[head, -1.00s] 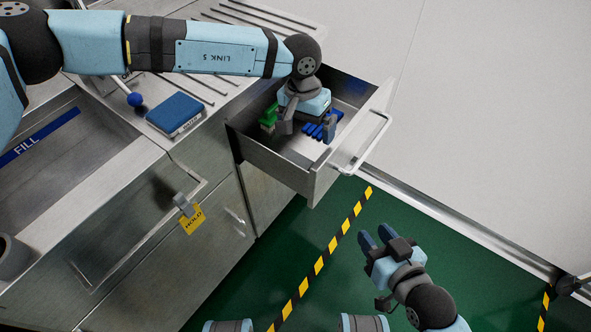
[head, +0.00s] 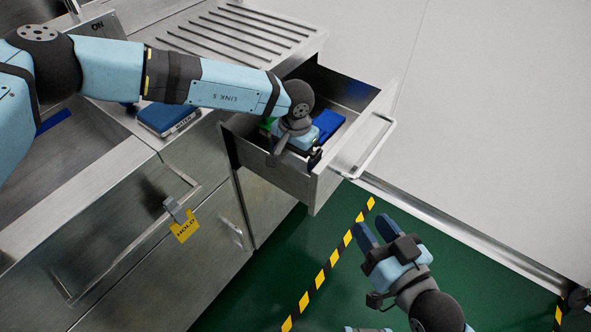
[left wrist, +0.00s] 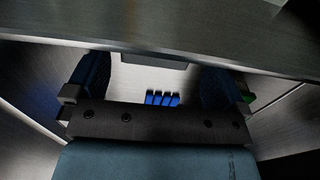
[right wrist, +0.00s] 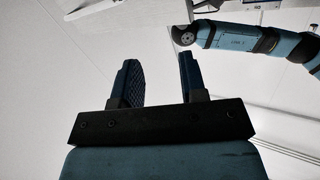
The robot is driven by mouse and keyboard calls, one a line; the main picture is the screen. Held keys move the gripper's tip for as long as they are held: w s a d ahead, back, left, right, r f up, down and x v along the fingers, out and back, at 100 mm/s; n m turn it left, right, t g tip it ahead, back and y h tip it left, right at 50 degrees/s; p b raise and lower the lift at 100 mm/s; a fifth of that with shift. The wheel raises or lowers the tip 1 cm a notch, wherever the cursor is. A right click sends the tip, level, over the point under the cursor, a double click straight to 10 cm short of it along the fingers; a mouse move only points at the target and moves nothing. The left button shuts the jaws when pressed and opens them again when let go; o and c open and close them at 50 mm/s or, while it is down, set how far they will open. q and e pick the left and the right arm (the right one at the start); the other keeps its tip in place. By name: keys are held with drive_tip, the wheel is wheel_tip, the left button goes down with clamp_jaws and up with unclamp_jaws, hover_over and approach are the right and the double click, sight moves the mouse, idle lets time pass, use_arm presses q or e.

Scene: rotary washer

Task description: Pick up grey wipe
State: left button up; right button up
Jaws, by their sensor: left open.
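My left gripper (head: 295,156) is open inside the pulled-out metal drawer (head: 325,190), pointing down. In the left wrist view its two fingers (left wrist: 155,85) are apart, with a small blue ribbed thing (left wrist: 163,99) showing between them. A pale surface also shows there; I cannot tell whether it is a grey wipe or the drawer floor. A blue thing (head: 327,124) and a green thing (head: 266,123) lie in the drawer, partly hidden by my gripper. I make out no clear grey wipe. My right gripper (head: 376,232) is open and empty over the green floor.
The drawer's bar handle (head: 374,148) sticks out to the right. A blue box (head: 168,118) sits on the metal counter beside a sink basin. A yellow HOLD tag (head: 184,226) hangs from a front handle. The floor right of the drawer is clear.

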sight(295, 165)
use_arm(q)
wheel_tip(295, 165, down, 4)
drive_tip(key=shift+r+b, duration=0.1)
drive_tip(key=shift+b, duration=0.3)
drive_tip(key=shift+s, duration=0.1)
drive_tip(key=c, duration=0.5)
drive_tip(key=shift+c, duration=0.6)
use_arm(e)
drive_tip(key=shift+a+r+t+y, duration=0.2)
drive_tip(key=shift+r+t, duration=0.05)
drive_tip(key=shift+r, duration=0.3)
drive_tip(key=shift+a+r+t+y, duration=0.2)
drive_tip(key=shift+r+t, duration=0.05)
drive_tip(key=shift+r, duration=0.3)
use_arm(q)
drive_tip(key=shift+r, duration=0.5)
wheel_tip(295, 165, up, 19)
drive_tip(key=p, duration=0.4)
use_arm(e)
drive_tip(key=s+d+f+g+h, duration=0.1)
drive_tip(key=d+f+g+h, duration=0.1)
drive_tip(key=f, duration=0.5)
drive_tip(key=shift+s+d+g, duration=0.15)
drive_tip(key=shift+d+g, duration=0.35)
drive_tip(key=shift+g, duration=0.3)
